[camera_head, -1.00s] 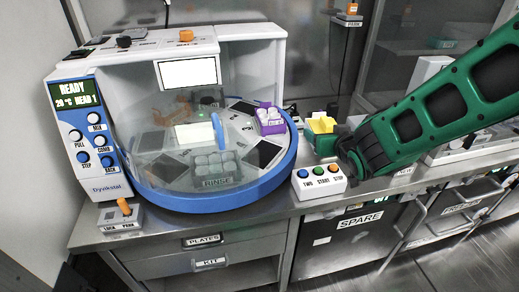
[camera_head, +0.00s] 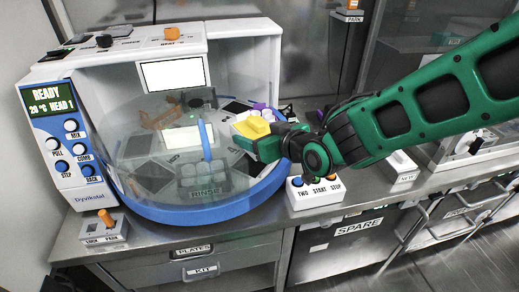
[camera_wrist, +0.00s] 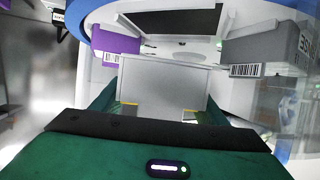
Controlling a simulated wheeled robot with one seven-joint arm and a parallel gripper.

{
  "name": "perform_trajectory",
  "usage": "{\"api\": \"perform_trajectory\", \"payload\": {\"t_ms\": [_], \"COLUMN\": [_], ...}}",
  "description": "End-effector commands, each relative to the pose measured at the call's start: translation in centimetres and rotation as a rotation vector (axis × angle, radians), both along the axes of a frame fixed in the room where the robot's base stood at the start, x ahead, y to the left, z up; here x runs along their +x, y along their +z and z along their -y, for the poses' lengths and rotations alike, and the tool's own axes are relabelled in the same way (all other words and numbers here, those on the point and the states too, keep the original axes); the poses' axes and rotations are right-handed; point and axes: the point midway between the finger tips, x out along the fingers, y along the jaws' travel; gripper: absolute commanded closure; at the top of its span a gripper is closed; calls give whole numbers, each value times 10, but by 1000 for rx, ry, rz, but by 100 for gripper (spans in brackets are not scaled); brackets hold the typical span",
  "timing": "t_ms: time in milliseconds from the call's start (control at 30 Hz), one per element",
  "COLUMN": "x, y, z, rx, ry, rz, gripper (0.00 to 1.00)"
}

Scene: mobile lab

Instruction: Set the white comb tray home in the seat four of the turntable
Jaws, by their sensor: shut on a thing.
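In the wrist view the tray (camera_wrist: 160,82) is a flat grey-white plate between my gripper's fingertips (camera_wrist: 160,108). The turntable (camera_head: 225,205) has a blue rim and stands in the white machine under a clear cover. Beyond the held tray lies a dark rectangular seat area (camera_wrist: 172,20). I cannot read which seat is number four. The tray's underside is hidden.
A purple rack (camera_wrist: 115,42) is close to the tray's left in the wrist view. A grey block with a barcode (camera_wrist: 262,52) stands to its right. A RINSE container (camera_head: 203,182) sits at the turntable's front. A button box (camera_head: 312,195) stands on the bench right of it.

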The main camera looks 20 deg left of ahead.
Motion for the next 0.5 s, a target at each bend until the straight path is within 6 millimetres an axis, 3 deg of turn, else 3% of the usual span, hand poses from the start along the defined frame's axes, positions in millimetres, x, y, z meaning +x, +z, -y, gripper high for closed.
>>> {"api": "perform_trajectory", "payload": {"t_ms": [333, 500], "x": [-2, -2], "y": [-38, -47], "z": [-3, -3], "rx": [-1, 1], "ry": [4, 4], "rz": [-2, 0], "gripper": [56, 56]}}
